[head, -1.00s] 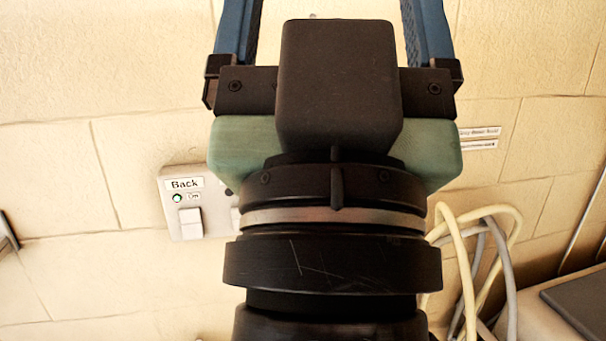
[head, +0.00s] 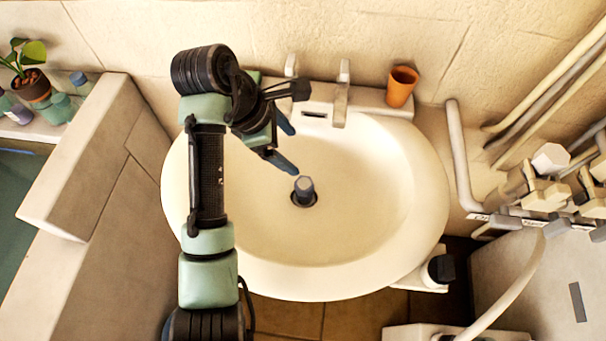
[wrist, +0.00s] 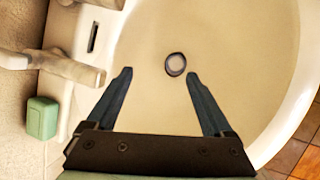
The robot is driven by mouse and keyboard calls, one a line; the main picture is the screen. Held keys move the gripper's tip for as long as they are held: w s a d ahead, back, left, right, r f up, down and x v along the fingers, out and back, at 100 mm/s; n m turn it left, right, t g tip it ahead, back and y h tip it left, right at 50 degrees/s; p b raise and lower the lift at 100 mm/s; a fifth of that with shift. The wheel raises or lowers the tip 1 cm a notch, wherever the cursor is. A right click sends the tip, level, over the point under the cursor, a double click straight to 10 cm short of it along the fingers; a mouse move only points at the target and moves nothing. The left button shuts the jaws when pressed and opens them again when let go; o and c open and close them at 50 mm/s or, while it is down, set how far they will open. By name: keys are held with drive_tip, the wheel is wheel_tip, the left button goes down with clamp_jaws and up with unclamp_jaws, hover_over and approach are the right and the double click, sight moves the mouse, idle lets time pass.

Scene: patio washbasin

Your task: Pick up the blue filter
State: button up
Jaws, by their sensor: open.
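The blue filter (head: 303,188) is a small blue-grey piece standing at the drain in the white washbasin (head: 375,200). My gripper (head: 294,152) is open and empty over the basin, just behind and to the left of the filter in the head view. In the wrist view my gripper (wrist: 160,72) has its two blue fingers spread, with the filter beyond the tips, nearer the right finger. The fingers do not touch it.
A tap (head: 341,95) and an orange cup (head: 402,87) stand at the basin's back edge. A green block (wrist: 41,118) lies beside the tap in the wrist view. A potted plant (head: 30,85) is at left; pipes (head: 555,90) are at right. The basin is otherwise clear.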

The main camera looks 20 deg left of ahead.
sight(301, 184)
drive_tip(key=shift+n+g, duration=0.6)
drive_tip(key=shift+n, duration=0.1)
drive_tip(key=f, duration=0.3)
drive_tip(key=d+f+b, duration=0.1)
drive_tip(key=f, duration=0.2)
drive_tip(key=s+f+b, duration=0.1)
drive_tip(key=f, duration=0.2)
drive_tip(key=shift+d, duration=0.35)
drive_tip(key=shift+b+x, duration=0.7)
drive_tip(key=shift+x, duration=2.25)
drive_tip(key=shift+s, duration=0.1)
clamp_jaws()
